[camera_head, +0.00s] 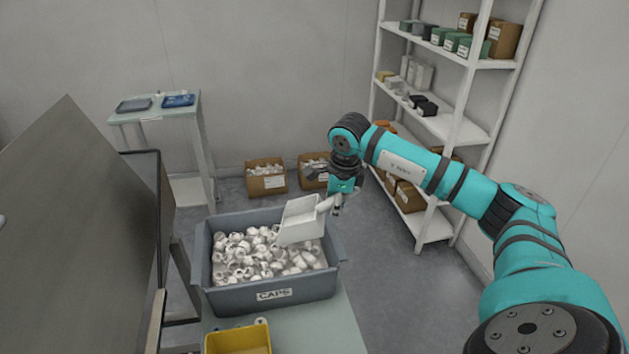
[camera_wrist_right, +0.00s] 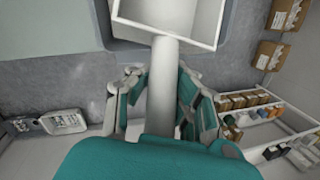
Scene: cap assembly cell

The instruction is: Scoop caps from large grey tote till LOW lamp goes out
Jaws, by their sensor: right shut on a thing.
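A large grey tote (camera_head: 268,295) labelled CAPS stands on a table and holds many white caps (camera_head: 245,256). My right gripper (camera_head: 335,203) is shut on the handle of a white scoop (camera_head: 301,222). The scoop is tilted over the tote's right side, and its lower edge is close to the caps; I cannot tell whether it touches them. In the right wrist view the scoop's handle (camera_wrist_right: 162,75) runs between the fingers (camera_wrist_right: 162,100), and the visible part of its pan looks empty. My left gripper is not in view. I see no LOW lamp.
A yellow bin (camera_head: 238,340) sits in front of the tote on the table (camera_head: 318,325). A large dark panel (camera_head: 75,240) stands at the left. A white shelf (camera_head: 440,125) with boxes stands at the right. Cardboard boxes of caps (camera_head: 266,181) are on the floor behind.

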